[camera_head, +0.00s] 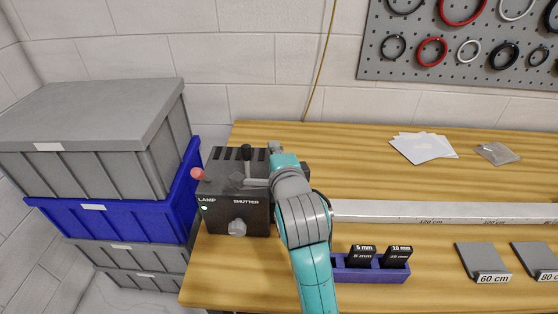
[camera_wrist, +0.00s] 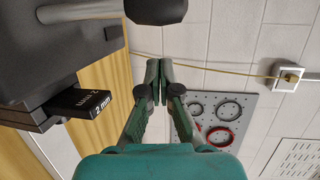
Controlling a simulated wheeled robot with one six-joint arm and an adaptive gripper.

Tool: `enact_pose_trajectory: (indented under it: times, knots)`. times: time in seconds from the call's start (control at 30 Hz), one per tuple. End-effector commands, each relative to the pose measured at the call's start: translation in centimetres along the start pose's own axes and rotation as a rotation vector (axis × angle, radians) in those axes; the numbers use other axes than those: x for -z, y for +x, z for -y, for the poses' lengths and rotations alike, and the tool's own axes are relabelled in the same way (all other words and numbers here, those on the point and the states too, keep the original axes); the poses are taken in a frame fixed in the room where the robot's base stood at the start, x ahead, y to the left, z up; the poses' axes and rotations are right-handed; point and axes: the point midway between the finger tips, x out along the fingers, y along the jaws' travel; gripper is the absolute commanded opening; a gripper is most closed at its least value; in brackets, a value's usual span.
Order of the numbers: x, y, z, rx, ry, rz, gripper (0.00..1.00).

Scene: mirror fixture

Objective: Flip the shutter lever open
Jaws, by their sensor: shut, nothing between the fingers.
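The dark grey lamp box (camera_head: 232,215) stands at the table's left end, marked LAMP and SHUTTER. A lever with a black knob (camera_head: 247,151) rises above the SHUTTER label. In the wrist view, a grey rod with a black knob (camera_wrist: 156,9), apparently this lever, sticks out from the box at the top edge. My gripper (camera_wrist: 158,66) is shut and empty, with a visible gap to the knob. In the head view it is just right of the lever, its fingertips mostly hidden by my wrist.
A red knob (camera_head: 197,174) and a clear knob (camera_head: 237,228) are on the box. A black 2 mm plate (camera_wrist: 80,103) sticks out of its side. A metal rail (camera_head: 430,211) runs right; a purple rack (camera_head: 370,274) with black plates is in front. Stacked crates (camera_head: 110,220) stand left.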

Motion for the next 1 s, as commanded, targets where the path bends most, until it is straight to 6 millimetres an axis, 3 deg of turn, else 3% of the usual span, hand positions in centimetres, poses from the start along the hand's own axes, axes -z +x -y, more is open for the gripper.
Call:
enact_pose_trajectory:
  times: [0.1,0.33,1.0]
  knots:
    - [-1.8,-0.4,0.0,0.001,-0.001,0.005,0.00]
    - [-3.6,-1.1,0.0,0.000,-0.001,0.002,0.00]
    - [-3.9,-1.5,-0.1,0.038,-0.010,0.001,0.00]
